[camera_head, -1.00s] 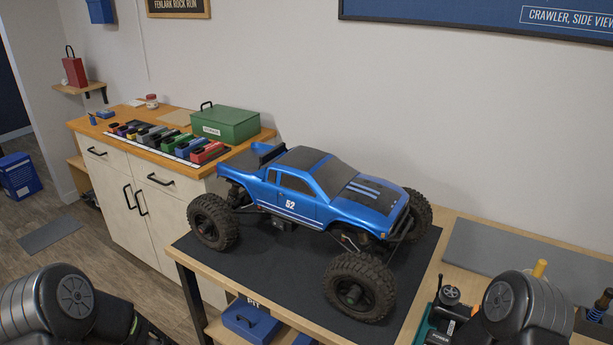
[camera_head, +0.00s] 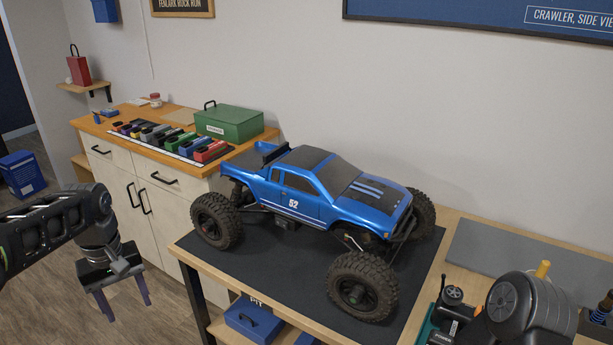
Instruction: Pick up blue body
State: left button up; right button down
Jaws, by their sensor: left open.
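The blue body (camera_head: 292,206) sits on the crawler's chassis, with a dark roof, a dark hood panel with blue stripes and the number 52 on its side. The crawler stands on its big black tires (camera_head: 362,287) on a dark mat (camera_head: 268,262) on the bench. My left gripper (camera_head: 126,303) is at the lower left, open and empty, its fingers pointing down. It is in front of the white cabinet, left of the bench and well apart from the body. My right arm shows at the lower right; its gripper is out of view.
A wooden-topped cabinet (camera_head: 150,192) at the left back holds a green box (camera_head: 230,122) and a row of colored packs (camera_head: 172,139). A grey mat (camera_head: 520,262) and tools lie at the bench's right. A blue toolbox (camera_head: 252,322) is below the bench.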

dwell(0.4)
